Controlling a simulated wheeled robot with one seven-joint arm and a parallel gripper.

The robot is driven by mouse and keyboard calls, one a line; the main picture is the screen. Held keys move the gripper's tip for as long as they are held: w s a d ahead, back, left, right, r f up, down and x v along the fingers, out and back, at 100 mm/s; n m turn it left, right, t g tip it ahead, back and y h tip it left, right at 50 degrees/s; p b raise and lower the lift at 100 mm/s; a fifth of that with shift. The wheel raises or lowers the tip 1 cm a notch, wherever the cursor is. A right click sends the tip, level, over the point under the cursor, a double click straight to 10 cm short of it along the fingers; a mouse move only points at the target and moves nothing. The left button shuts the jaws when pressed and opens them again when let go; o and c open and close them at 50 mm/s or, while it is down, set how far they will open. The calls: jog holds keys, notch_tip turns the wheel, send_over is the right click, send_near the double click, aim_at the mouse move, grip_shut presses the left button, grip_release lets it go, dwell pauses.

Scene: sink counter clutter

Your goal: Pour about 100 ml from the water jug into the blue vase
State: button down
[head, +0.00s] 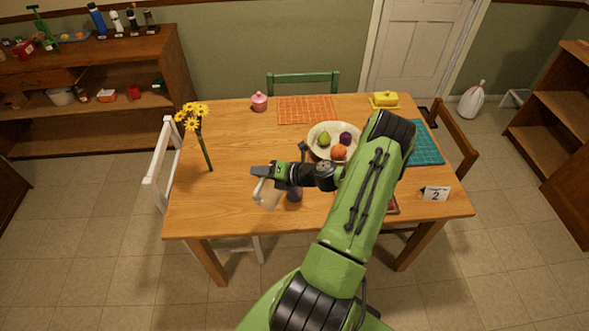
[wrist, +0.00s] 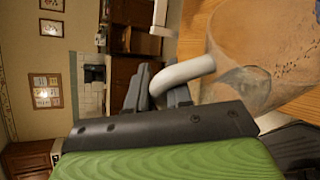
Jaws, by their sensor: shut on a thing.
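My gripper (head: 266,172) is shut on the pale curved handle of the water jug (head: 266,194), over the front middle of the table. In the wrist view the gripper's fingers (wrist: 165,88) close around the handle, and the clear jug body (wrist: 250,45) fills the upper right. The jug looks tilted in the head view, but its exact angle is unclear. A dark bluish vessel, which looks like the blue vase (head: 294,194), is just right of the jug, partly hidden by my wrist. Its opening is not clear, and I see no stream of water.
Yellow flowers (head: 193,118) are at the table's left. A cream bowl of fruit (head: 316,148) is behind my arm. A pink pot (head: 259,102), orange mat (head: 307,110), yellow butter dish (head: 385,100) and number card (head: 436,193) are around it. The left front tabletop (head: 205,205) is clear.

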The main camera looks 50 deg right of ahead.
jog(key=a+f+n+h+b, duration=0.6)
jog(key=a+f+b, duration=0.3)
jog(key=f+b, duration=0.2)
jog(key=shift+f+n, duration=0.6)
jog(key=shift+f, duration=0.55)
jog(key=shift+s, duration=0.1)
jog(key=shift+d, duration=0.1)
